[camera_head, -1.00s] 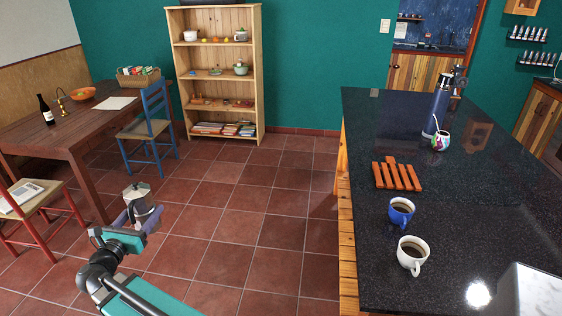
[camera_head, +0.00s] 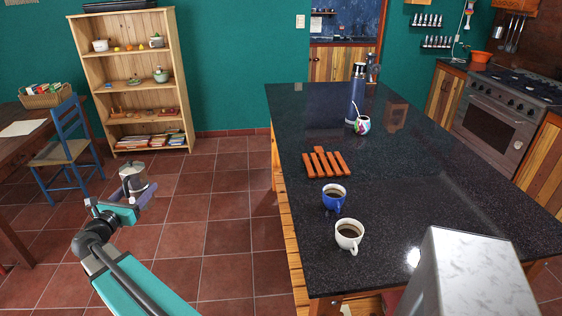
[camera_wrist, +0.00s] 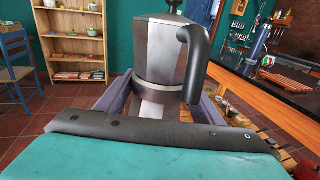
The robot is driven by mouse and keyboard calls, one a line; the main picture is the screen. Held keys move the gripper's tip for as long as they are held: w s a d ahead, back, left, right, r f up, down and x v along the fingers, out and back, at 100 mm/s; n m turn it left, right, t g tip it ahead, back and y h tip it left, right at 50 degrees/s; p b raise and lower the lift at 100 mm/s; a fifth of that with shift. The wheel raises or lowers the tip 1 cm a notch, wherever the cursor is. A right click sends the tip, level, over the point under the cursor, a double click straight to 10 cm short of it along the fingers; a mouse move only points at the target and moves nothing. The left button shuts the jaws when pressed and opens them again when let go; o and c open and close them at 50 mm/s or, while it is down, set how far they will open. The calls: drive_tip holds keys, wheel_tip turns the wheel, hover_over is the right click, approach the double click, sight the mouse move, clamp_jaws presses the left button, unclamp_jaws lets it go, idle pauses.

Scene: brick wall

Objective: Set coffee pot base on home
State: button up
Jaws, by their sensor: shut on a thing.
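A silver coffee pot (camera_head: 132,177) with a black handle is upright in my gripper (camera_head: 138,198), out to the left of the dark counter. In the wrist view the coffee pot (camera_wrist: 160,52) fills the middle, its black handle to the right and a black knob on top. The grey-purple fingers of my gripper (camera_wrist: 165,102) are shut on its lower part, the base. Part of the base is hidden by the fingers and the gripper body. No spot marked as home can be made out.
The dark counter (camera_head: 420,175) holds an orange slatted trivet (camera_head: 325,163), a blue cup (camera_head: 334,198), a white cup (camera_head: 349,235), a tall flask (camera_head: 357,92) and a painted cup (camera_head: 362,125). A stove (camera_head: 505,105) stands at the right. Tiled floor (camera_head: 215,205) is clear left of the counter.

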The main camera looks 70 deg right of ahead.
drive_tip(key=s+d+r+m+g, duration=0.2)
drive_tip(key=s+d+r+g, duration=0.1)
drive_tip(key=s+d, duration=0.95)
drive_tip(key=s+d+r+m+g, duration=0.25)
drive_tip(key=s+d, duration=0.65)
drive_tip(key=d, duration=0.6)
drive_tip(key=s+d+r+m+g, duration=0.1)
drive_tip(key=s+d, duration=0.4)
drive_tip(key=s, duration=0.5)
drive_tip(key=s+d+r+m+g+y, duration=0.1)
drive_tip(key=s+d, duration=0.4)
drive_tip(key=s, duration=0.6)
drive_tip(key=s+d+r+m+g+y, duration=0.1)
drive_tip(key=s+d+r+g, duration=0.2)
drive_tip(key=s, duration=0.8)
drive_tip(key=shift+s+d+r+g+p, duration=0.2)
drive_tip(key=shift+d+r+g+p, duration=0.15)
drive_tip(key=shift+d+g, duration=0.6)
drive_tip(key=shift+d+m, duration=0.15)
drive_tip(key=shift+m, duration=0.1)
wheel_tip(320, 180, down, 6)
drive_tip(key=p, duration=0.1)
drive_tip(key=shift+f, duration=0.15)
drive_tip(key=shift+f+p, duration=0.45)
drive_tip(key=shift+f, duration=1.4)
